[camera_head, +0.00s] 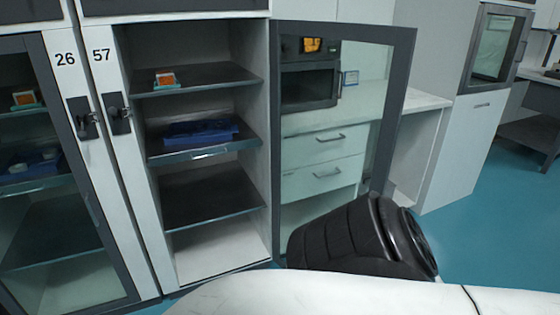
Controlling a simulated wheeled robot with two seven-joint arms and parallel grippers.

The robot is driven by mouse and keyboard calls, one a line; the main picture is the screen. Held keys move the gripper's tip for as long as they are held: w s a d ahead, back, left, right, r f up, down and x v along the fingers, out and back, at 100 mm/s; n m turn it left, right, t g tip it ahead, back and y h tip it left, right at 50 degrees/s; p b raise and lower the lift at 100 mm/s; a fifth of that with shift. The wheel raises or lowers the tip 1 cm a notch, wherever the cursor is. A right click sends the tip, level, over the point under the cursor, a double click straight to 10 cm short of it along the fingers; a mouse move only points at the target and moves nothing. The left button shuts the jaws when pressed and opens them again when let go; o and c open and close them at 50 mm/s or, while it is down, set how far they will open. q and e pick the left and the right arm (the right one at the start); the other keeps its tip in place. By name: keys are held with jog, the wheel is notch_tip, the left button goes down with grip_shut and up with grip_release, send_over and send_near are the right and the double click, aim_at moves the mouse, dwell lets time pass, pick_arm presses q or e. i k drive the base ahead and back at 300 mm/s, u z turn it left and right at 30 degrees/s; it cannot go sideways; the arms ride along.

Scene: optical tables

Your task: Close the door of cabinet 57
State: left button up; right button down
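Cabinet 57 (135,170) is a white cabinet with its number at the upper left. Its front is open and the shelves show. Its glass door (396,95) with a dark grey frame is swung wide out to the right, joined at the right side of the opening. A black latch (118,115) sits on the left upright beside the opening. A black ribbed rounded part covers the door's lower right area; I cannot tell whether it touches the door. Neither of my grippers is in view.
Cabinet 26 (68,160) stands shut at the left. In cabinet 57 a blue tray (200,132) and a small orange-topped item (165,80) lie on shelves. Behind the door are a counter (420,100) with drawers. Teal floor (495,225) is clear at the right.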

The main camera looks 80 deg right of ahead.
aim_at(404, 40)
jog(key=u, duration=1.5)
jog(key=k, duration=2.85)
jog(key=z, duration=2.4)
jog(key=i, duration=0.5)
jog(key=u, duration=1)
jog(key=k, duration=0.45)
jog(key=z, duration=0.75)
